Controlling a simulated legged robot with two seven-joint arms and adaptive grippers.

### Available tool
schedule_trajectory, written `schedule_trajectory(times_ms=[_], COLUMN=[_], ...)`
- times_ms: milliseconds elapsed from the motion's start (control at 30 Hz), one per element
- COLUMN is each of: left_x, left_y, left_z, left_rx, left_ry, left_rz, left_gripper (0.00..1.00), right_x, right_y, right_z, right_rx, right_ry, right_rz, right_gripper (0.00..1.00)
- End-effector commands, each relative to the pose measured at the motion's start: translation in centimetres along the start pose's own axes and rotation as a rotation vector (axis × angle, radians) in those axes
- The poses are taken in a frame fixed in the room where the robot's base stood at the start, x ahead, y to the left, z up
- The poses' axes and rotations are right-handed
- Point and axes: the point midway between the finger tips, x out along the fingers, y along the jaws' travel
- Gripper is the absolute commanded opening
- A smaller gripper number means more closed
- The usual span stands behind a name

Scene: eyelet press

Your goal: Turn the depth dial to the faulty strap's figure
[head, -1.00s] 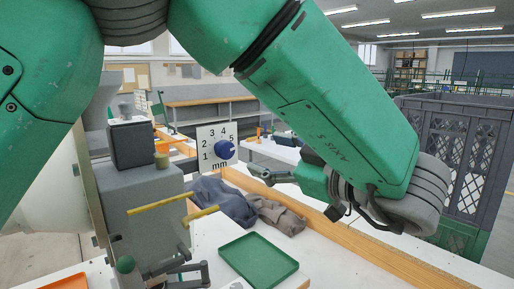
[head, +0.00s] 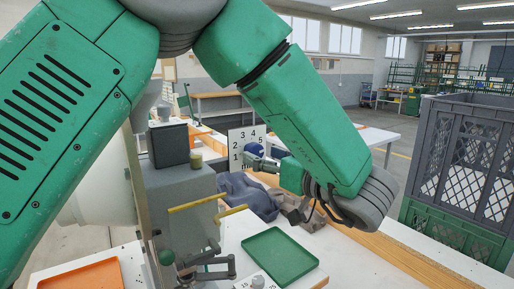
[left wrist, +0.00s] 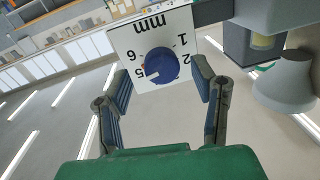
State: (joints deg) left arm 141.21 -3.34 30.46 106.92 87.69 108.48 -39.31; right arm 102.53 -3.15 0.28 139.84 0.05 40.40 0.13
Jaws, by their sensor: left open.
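The blue depth dial (head: 255,150) sits on a white plate (head: 237,141) marked with figures and "mm", beside the press. My left gripper (head: 264,163) is at the dial and partly covers it. In the left wrist view the dial (left wrist: 162,65) lies between the two spread fingers of the left gripper (left wrist: 163,77), with a gap visible on each side. The plate reads upside down there, and a small reddish mark on the dial points towards the 5. My right gripper is out of view. I cannot make out a faulty strap.
The grey press (head: 182,195) with yellow bars stands left of the dial. Grey and brown cloth (head: 250,195) lies below it. Dark crates (head: 470,150) stand right.

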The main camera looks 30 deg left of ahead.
Motion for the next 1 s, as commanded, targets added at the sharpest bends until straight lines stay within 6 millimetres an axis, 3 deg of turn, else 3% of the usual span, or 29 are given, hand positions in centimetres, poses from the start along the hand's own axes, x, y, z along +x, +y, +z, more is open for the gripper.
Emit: schedule_trajectory(times_ms=[200,567,700,733,1000], left_x=[2.5,3.0,3.0,3.0,3.0], left_y=[0.0,0.0,0.0,0.0,0.1], left_z=[-0.1,0.1,0.0,0.0,0.2], left_rx=[0.0,0.0,0.0,0.0,-0.11], left_ry=[0.0,0.0,0.0,0.0,-0.01], left_rz=[0.0,0.001,0.001,0.002,0.003], left_gripper=[0.52,0.52,0.07,0.02,0.03], right_x=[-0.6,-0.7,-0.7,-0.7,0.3], right_y=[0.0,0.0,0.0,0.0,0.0], right_z=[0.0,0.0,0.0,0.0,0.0], right_rx=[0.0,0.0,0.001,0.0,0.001], right_ry=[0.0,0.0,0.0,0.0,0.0], right_rz=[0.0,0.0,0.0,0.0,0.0], right_gripper=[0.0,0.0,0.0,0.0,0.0])
